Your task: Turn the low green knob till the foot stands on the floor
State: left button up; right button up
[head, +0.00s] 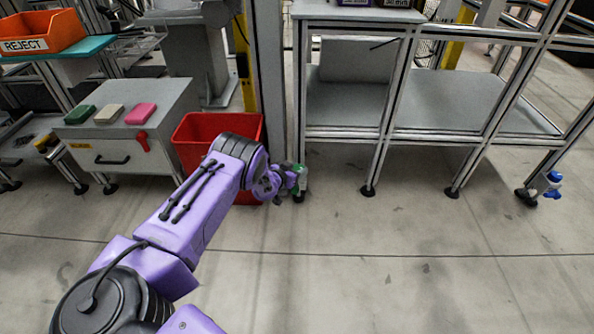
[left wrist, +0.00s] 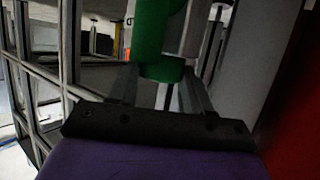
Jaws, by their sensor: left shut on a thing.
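The low green knob (head: 301,176) is at the foot of the metal frame's left front leg, close to the floor. In the left wrist view the green knob (left wrist: 155,35) is large, between the fingers. My left gripper (head: 292,181) reaches it from the left, and in the left wrist view the gripper (left wrist: 165,90) is shut on the knob. The foot (head: 299,197) is a dark disc low under the knob, partly hidden; I cannot tell whether it touches the floor. My right gripper is not in view.
A red bin (head: 205,130) stands just behind my left arm. A grey cabinet (head: 125,140) with coloured blocks is at the left. Other feet (head: 368,191) of the frame and a blue knob (head: 553,178) are to the right. The front floor is clear.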

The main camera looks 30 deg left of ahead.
pick_arm(q)
jog(key=shift+w+a+m+h+b, duration=0.1)
jog(key=shift+m+h+b, duration=0.1)
jog(key=shift+m+h, duration=0.25)
jog(key=shift+a+m+h+b, duration=0.15)
jog(key=shift+m+h, duration=0.2)
jog(key=shift+h, duration=0.2)
jog(key=shift+m+h, duration=0.3)
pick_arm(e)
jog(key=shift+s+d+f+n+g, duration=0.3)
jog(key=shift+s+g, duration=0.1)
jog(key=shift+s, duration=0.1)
pick_arm(q)
jog(key=o, duration=1)
jog(key=shift+r, duration=0.15)
jog(key=shift+o, duration=0.2)
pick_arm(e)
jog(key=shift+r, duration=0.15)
